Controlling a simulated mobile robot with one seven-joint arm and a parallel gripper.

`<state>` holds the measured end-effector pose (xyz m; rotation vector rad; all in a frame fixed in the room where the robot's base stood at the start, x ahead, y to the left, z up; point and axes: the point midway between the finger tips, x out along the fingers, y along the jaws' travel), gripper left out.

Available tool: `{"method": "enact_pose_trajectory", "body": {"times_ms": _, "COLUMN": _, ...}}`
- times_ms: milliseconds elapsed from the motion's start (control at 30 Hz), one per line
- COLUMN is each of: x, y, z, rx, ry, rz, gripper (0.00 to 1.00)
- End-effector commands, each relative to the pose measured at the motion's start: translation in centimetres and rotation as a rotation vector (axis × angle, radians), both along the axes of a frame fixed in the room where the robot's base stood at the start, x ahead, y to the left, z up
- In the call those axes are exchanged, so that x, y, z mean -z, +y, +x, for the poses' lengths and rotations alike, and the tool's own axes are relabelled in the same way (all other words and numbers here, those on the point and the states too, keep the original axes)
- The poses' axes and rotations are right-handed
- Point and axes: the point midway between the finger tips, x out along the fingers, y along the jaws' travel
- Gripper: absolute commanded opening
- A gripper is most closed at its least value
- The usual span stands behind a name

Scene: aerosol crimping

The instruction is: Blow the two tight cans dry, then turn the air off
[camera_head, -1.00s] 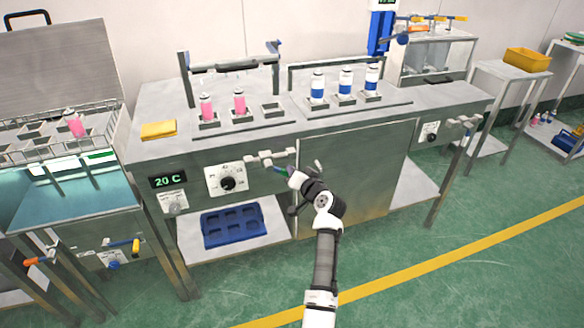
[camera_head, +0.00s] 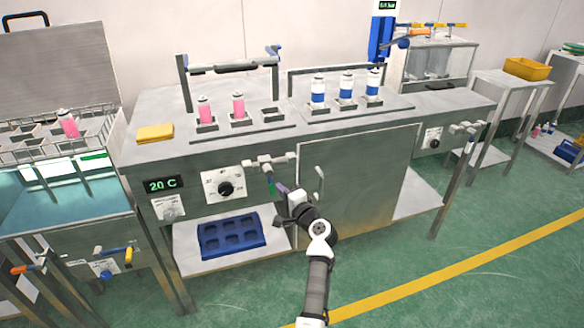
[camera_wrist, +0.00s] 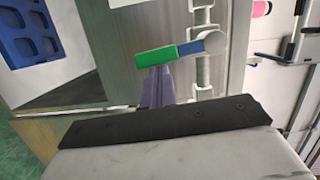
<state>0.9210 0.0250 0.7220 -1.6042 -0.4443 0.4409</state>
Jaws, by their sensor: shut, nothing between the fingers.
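Two pink cans (camera_head: 205,112) (camera_head: 238,107) stand upright in a holder (camera_head: 192,139) on the bench, under the frame with a grey bar (camera_head: 222,67); the third slot is empty. No air stream shows. A valve with a green handle (camera_head: 271,186) sits on the bench front; the handle hangs down. It also shows in the wrist view (camera_wrist: 157,58). My gripper (camera_head: 283,188) is shut and empty, just right of the handle. Its purple fingertips (camera_wrist: 156,88) are close beside the green handle; I cannot tell whether they touch.
Several blue-and-white cans (camera_head: 346,88) stand in the right holder. A dial (camera_head: 225,188) is left of the valve; a cabinet door (camera_head: 360,190) is right of it. A yellow cloth (camera_head: 155,132) lies on the bench.

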Motion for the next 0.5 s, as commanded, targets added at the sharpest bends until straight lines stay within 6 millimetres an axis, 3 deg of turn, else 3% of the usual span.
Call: {"method": "enact_pose_trajectory", "body": {"times_ms": 500, "x": 0.3, "y": 0.74, "z": -0.23, "rx": -0.002, "ry": -0.001, "rz": -0.006, "gripper": 0.0}}
